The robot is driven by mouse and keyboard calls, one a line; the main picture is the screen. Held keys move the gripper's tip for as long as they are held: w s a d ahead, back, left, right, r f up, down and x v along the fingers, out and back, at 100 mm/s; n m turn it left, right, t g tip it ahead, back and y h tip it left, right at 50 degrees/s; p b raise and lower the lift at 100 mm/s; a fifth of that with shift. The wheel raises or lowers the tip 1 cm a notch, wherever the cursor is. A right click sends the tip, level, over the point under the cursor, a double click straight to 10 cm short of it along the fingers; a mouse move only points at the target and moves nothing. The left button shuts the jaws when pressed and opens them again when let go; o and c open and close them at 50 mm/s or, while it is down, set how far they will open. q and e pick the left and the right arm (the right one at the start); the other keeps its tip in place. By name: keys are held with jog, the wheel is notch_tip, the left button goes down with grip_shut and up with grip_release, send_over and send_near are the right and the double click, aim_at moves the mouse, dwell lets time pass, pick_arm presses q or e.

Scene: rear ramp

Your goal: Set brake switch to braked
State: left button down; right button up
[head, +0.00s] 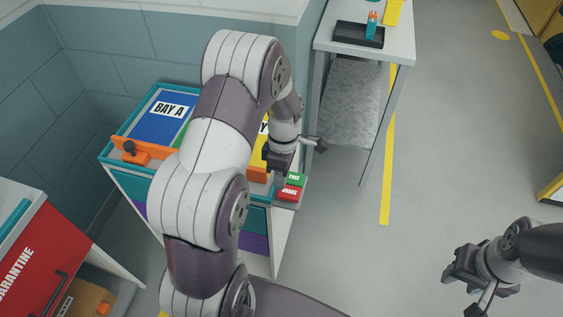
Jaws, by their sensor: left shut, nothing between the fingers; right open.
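The brake switch shows as a small panel at the right front corner of the cart, with a green label (296,179) above a red label (290,193). Their small print is hard to read. I cannot make out the switch's moving part or its position. My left gripper (275,165) is shut and empty, just left of and above the labels. I cannot tell whether it touches the panel. My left arm hides the middle of the cart. My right gripper (452,272) is open and empty over the floor at the lower right, far from the switch.
A table (345,52) with a dark tray (358,36) stands behind. A red quarantine unit (40,265) is at lower left. The floor at right is clear.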

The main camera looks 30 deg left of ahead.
aim_at(278, 199)
pick_arm(q)
jog(key=shift+s+f, duration=0.2)
jog(key=shift+f, duration=0.65)
jog(key=shift+s+f, duration=0.15)
jog(key=shift+f, duration=0.7)
jog(key=shift+s+d+f+t+y+b, duration=0.15)
jog(key=shift+s+f+t, duration=0.15)
jog(key=shift+t, duration=0.3)
jog(key=shift+s+d+f+t+y+b, duration=0.15)
jog(key=shift+s+f+t, duration=0.15)
jog(key=shift+t, duration=0.3)
jog(key=shift+s+f, duration=0.25)
jog(key=shift+s, duration=0.05)
jog(key=shift+f, duration=0.25)
jog(key=shift+p, duration=0.3)
